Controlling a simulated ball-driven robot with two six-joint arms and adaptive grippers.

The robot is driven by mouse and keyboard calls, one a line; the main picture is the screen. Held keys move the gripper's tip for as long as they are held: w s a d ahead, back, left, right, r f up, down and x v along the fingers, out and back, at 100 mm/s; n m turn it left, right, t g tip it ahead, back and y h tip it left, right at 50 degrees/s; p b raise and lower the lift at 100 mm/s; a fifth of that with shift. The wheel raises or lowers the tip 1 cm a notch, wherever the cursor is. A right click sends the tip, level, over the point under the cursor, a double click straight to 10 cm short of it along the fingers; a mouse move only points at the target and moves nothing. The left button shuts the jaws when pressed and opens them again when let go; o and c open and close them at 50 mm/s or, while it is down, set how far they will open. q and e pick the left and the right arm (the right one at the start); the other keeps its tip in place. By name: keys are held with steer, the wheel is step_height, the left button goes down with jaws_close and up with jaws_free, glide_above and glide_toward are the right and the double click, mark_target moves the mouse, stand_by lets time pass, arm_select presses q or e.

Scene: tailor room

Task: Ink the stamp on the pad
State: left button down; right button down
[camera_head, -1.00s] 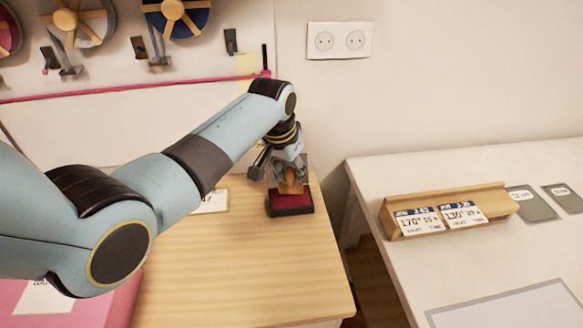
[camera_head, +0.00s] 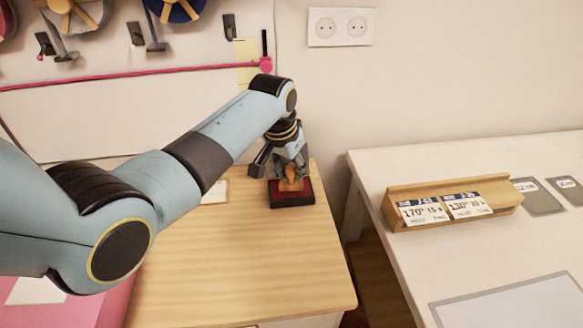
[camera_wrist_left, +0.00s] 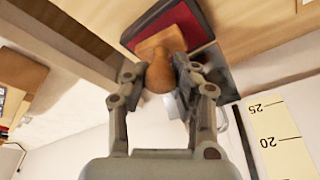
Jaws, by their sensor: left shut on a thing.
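The wooden stamp (camera_head: 291,184) has an orange-brown body and stands at the ink pad on the wooden table. The ink pad (camera_head: 292,200) is a dark red square in a dark case. My left gripper (camera_head: 289,168) points down over the pad, shut on the stamp's handle. In the left wrist view the rounded handle (camera_wrist_left: 160,75) sits between the two fingers (camera_wrist_left: 160,88), with the red pad (camera_wrist_left: 178,30) just beyond. The stamp's base meets the pad's surface or is very close to it; I cannot tell if they touch. My right gripper is not in view.
The wooden table (camera_head: 240,262) is mostly clear in front of the pad. A white card (camera_head: 215,191) lies left of it, partly behind my arm. A white table (camera_head: 400,270) at the right bears a wooden card holder (camera_head: 455,202). A pink thing (camera_head: 95,300) is at lower left.

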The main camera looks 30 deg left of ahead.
arm_select(q)
steer(key=shift+f+b, duration=0.3)
steer(key=shift+f, duration=0.3)
steer(key=shift+s+f, duration=0.3)
steer(key=shift+f, duration=0.25)
stand_by(0.7)
steer(key=shift+w+r+p, duration=0.1)
steer(key=shift+r+p, duration=0.55)
steer(key=shift+p, duration=0.15)
step_height(320, 180, up, 4)
steer(key=p, duration=0.3)
steer(key=shift+w+p, duration=0.15)
steer(key=shift+p, duration=0.25)
steer(key=shift+r, duration=1.1)
